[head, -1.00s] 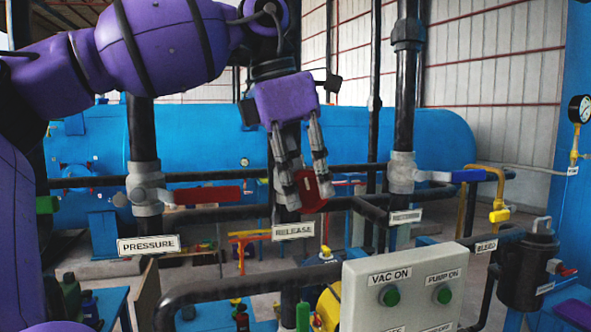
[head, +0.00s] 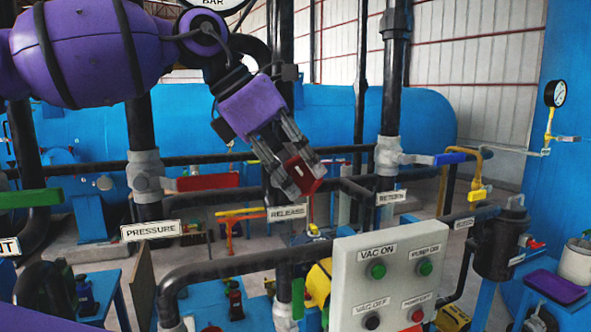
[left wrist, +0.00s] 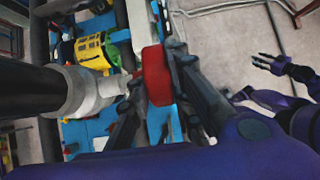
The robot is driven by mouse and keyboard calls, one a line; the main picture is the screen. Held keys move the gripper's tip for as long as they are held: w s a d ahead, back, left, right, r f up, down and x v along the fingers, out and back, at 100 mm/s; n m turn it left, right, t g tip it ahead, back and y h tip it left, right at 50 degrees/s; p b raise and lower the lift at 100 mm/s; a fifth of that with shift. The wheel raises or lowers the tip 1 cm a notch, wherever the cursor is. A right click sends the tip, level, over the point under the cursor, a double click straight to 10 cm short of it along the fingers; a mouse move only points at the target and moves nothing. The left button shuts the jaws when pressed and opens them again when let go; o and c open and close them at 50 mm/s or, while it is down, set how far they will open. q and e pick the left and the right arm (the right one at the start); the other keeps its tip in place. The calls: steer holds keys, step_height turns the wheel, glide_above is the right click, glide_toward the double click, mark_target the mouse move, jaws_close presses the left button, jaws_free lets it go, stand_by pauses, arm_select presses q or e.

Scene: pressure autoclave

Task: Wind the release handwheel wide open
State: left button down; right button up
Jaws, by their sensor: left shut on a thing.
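The red release handwheel (head: 302,172) sits on the black pipe behind the RELEASE label (head: 287,212). My left gripper (head: 305,183) reaches down from the upper left, tilted, with its fingers closed around the wheel's rim. In the left wrist view the red wheel (left wrist: 156,75) is between the two dark fingers, beside a pale valve body (left wrist: 88,92) on a black pipe. The fingers hide part of the wheel. My right gripper (left wrist: 264,64) shows small at the right of the left wrist view, fingers apart and empty, away from the wheel.
The red PRESSURE lever (head: 208,181) is left of the wheel and the blue RETURN lever (head: 449,159) is right. A control box (head: 400,255) with buttons stands in front. A thick black pipe (head: 235,263) crosses below the gripper.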

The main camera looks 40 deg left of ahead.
arm_select(q)
steer(key=c, duration=1.6)
jaws_free()
steer(key=v, duration=1.2)
steer(key=shift+r, duration=0.1)
